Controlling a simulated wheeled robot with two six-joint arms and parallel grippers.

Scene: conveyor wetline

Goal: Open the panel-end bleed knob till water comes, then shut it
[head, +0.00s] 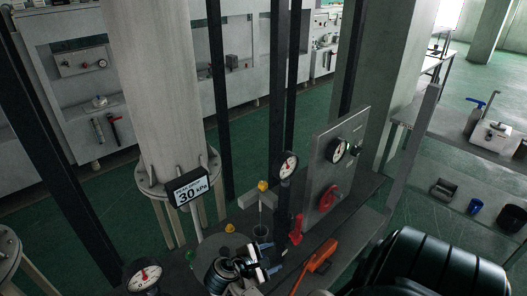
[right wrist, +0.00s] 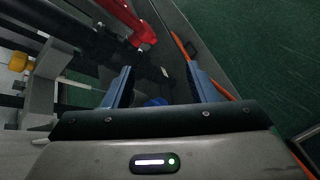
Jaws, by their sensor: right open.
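A yellow knob (head: 262,186) tops a thin upright fitting left of the grey panel (head: 342,150); a second yellow knob (head: 230,228) sits lower left. I cannot tell for sure which is the panel-end bleed knob. A clear cup (head: 261,232) stands below the higher knob; no water stream shows. In the right wrist view a yellow knob (right wrist: 18,62) is at the left edge, outside the jaws. My right gripper (head: 265,260) is open and empty, low in front of the cup; its fingers also show in the right wrist view (right wrist: 160,88). My left gripper is out of view.
Dial gauges (head: 287,165) (head: 142,275) and a 30 kPa display (head: 187,187) stand around. Dark posts (head: 218,90) rise behind.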

